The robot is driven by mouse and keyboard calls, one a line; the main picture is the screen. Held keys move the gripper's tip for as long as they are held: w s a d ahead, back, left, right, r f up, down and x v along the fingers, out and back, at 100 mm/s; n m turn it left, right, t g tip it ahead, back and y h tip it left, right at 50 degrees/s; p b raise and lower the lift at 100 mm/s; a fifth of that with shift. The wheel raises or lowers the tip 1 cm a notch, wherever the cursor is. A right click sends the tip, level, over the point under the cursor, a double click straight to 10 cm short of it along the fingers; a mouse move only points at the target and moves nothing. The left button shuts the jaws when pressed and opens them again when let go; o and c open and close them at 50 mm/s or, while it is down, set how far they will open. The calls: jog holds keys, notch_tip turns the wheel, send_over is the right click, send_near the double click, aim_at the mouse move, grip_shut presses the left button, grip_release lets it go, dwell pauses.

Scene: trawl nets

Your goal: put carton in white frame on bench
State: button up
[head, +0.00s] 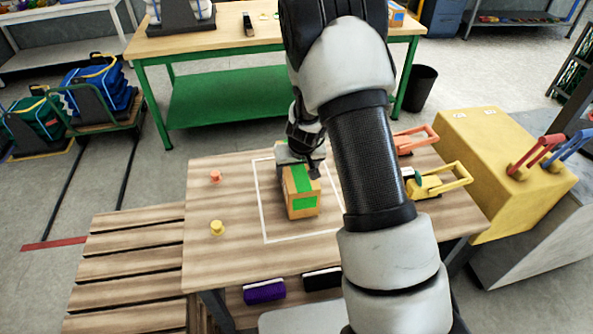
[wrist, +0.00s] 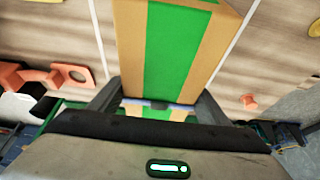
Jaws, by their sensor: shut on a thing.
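The carton (head: 302,202) is a brown box with green bands. In the head view it is inside the white frame (head: 262,211) marked on the wooden bench (head: 205,256). My gripper (head: 301,160) is at the carton's far end, partly hidden by my arm. In the wrist view the carton (wrist: 178,45) extends up from between the fingers of my gripper (wrist: 160,103), which are shut on it. White frame lines show on both sides of it there. I cannot tell whether the carton touches the bench. My arm hides the frame's right part.
Orange (head: 215,176) and yellow (head: 217,227) knobs stand left of the frame. Red-handled (head: 417,138) and yellow-handled (head: 437,182) tools lie at the right. A yellow box (head: 497,160) stands beyond the bench's right edge. Purple (head: 264,291) and black brushes lie below the front edge.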

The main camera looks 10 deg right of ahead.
jog(key=shift+w, duration=0.1)
jog(key=shift+f, duration=0.15)
jog(key=o, duration=1.7)
jog(key=shift+c, duration=0.2)
jog(key=p+v, duration=0.2)
jog(key=v, duration=1)
jog(key=s+a+r+y, duration=0.15)
jog(key=s+r, duration=0.35)
jog(key=r, duration=0.5)
jog(key=s+r, duration=0.4)
jog(key=s, duration=0.3)
jog(key=s+d+r+h, duration=0.1)
jog(key=s+r, duration=0.3)
jog(key=s, duration=0.3)
jog(key=s+r+t, duration=0.1)
jog(key=s+r, duration=0.4)
jog(key=s, duration=0.2)
jog(key=shift+s+d, duration=0.25)
